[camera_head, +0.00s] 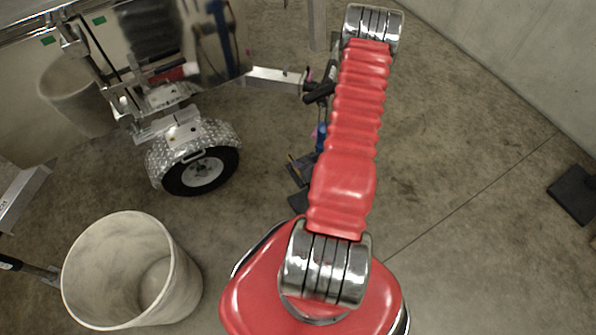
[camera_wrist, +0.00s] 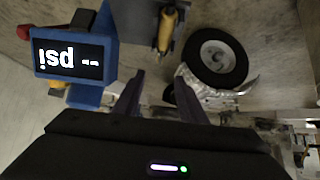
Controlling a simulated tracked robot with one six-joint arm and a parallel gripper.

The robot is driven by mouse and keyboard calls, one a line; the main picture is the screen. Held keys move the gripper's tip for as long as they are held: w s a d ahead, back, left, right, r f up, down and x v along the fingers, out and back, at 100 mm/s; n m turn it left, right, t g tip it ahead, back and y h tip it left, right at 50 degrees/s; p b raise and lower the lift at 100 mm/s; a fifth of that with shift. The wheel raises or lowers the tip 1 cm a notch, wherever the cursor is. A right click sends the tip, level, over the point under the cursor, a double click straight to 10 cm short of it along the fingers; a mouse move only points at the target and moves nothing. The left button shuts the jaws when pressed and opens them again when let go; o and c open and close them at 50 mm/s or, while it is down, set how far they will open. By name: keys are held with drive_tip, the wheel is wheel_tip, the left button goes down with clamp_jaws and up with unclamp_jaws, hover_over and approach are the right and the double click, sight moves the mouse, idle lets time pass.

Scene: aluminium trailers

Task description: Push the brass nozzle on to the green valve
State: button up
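In the wrist view a brass-yellow cylindrical part (camera_wrist: 167,28) stands in a dark holder beside a blue gauge unit (camera_wrist: 106,42). It may be the brass nozzle, but I cannot be sure. The unit's display (camera_wrist: 68,58) reads "-- psi" upside down. My gripper (camera_wrist: 158,85) has its two dark fingers apart, with nothing clearly held between them. The brass-coloured part is beyond the fingertips. I cannot make out a green valve in either view. A wheel with a black tyre (camera_wrist: 217,57) is right of the fingers; it also shows in the head view (camera_head: 201,172). My arm hides my gripper there.
The trailer (camera_head: 150,45) with a silver checkered fender (camera_head: 192,138) is at upper left. A pale bin (camera_head: 185,285) stands at lower left. A blue item (camera_head: 321,137) is partly hidden behind my arm. A dark block (camera_head: 574,194) lies at right. The floor right of my arm is mostly clear.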

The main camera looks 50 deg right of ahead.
idle(0.3)
approach(290, 157)
drive_tip(key=shift+x, duration=1.6)
drive_tip(key=shift+d, duration=0.1)
drive_tip(key=shift+x, duration=2.6)
clamp_jaws()
